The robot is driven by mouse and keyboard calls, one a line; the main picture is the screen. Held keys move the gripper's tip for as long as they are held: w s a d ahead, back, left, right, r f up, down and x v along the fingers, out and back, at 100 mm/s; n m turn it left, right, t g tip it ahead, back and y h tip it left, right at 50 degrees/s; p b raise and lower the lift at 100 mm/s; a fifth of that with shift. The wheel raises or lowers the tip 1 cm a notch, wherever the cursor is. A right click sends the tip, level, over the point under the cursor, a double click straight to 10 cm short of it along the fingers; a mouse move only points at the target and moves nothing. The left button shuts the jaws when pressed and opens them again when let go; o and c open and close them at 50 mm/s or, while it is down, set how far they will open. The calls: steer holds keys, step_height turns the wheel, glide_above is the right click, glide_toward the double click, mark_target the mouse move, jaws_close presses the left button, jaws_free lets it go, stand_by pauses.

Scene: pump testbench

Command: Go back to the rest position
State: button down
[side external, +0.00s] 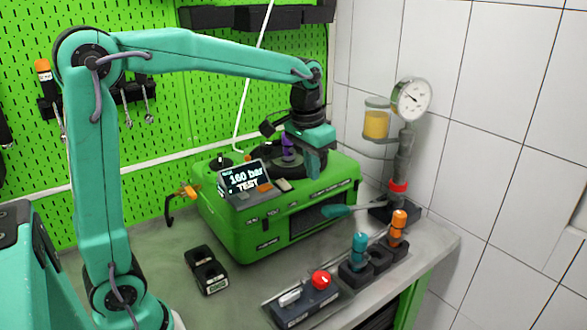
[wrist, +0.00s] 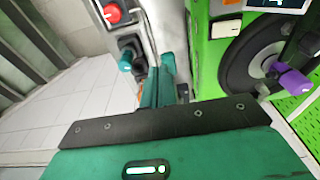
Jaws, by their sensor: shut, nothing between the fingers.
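My gripper (side external: 313,163) is shut and empty, pointing down beside the front top edge of the green pump tester (side external: 270,232). The arm stretches from the left over the bench with the elbow high. In the wrist view my closed teal fingers (wrist: 160,85) are in the middle, with the green tester to their right. The tester's display (side external: 243,178) reads "160 bar TEST".
A control box with a red button (side external: 321,280), a teal-handled piece (side external: 359,250) and an orange-handled piece (side external: 397,226) line the bench front. A pressure gauge (side external: 411,98) stands on a post at right. A black block (side external: 206,270) lies left of the tester. The tiled wall closes the right side.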

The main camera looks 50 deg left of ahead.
steer(key=s+d+f+t, duration=0.1)
steer(key=s+t, duration=0.3)
steer(key=s, duration=1.5)
steer(key=shift+d, duration=0.25)
steer(key=shift+s, duration=0.1)
stand_by(1.1)
